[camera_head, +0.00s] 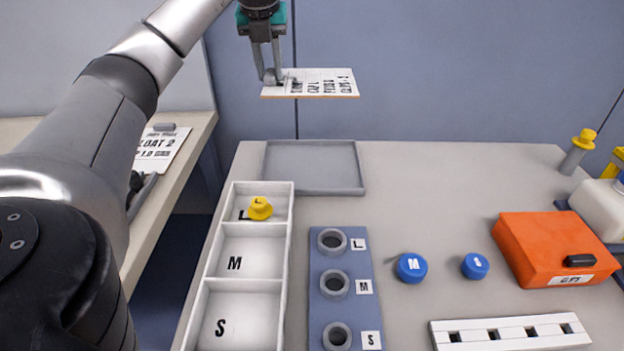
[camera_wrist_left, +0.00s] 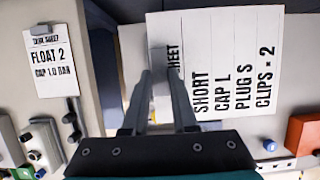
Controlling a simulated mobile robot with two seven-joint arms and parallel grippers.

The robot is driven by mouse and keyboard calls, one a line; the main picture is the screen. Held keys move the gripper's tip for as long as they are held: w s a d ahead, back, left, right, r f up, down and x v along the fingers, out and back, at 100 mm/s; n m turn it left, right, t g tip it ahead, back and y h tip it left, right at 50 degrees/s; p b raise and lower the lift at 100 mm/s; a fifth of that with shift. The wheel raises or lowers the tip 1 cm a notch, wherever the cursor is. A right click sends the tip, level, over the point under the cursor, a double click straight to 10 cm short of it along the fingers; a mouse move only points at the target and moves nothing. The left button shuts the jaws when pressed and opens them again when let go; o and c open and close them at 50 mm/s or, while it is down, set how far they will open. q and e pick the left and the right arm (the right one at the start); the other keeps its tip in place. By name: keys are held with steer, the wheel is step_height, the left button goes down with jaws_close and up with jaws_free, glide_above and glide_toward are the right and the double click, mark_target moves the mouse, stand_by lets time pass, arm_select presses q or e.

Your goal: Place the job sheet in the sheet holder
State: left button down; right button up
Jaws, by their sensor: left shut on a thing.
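The job sheet (camera_head: 325,83) is a white card with black print, held high above the back of the table. In the left wrist view the job sheet (camera_wrist_left: 225,65) reads SHORT, CAP L, PLUG S, CLIPS - 2. My left gripper (camera_head: 272,80) is shut on its left edge, and its fingers (camera_wrist_left: 160,85) cover part of the heading. A flat grey tray (camera_head: 315,184) with a raised rim lies empty at the back left of the table, below the sheet. I cannot tell for certain which thing is the sheet holder. My right gripper is not in view.
A white bin (camera_head: 287,270) marked L, M, S holds a yellow cap (camera_head: 259,208). Beside it are a blue ring block (camera_head: 320,305), blue caps (camera_head: 411,268) and an orange box (camera_head: 555,245). Another sheet (camera_head: 158,147) lies on the left bench. The table's back middle is clear.

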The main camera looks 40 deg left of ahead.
mark_target(270, 84)
arm_select(q)
steer(key=shift+f+b, duration=0.35)
steer(key=shift+f, duration=0.3)
step_height(270, 84, down, 3)
steer(key=shift+f+b, duration=0.2)
steer(key=shift+b, duration=0.6)
step_height(270, 84, down, 11)
steer(key=b, duration=0.4)
steer(key=shift+f+b, duration=1)
steer(key=shift+f, duration=1.6)
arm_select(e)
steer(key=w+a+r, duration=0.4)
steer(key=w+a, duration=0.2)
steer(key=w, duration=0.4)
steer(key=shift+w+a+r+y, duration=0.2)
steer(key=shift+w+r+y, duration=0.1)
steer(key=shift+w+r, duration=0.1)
arm_select(q)
steer(key=shift+f, duration=0.1)
steer(key=c, duration=0.7)
jaws_free()
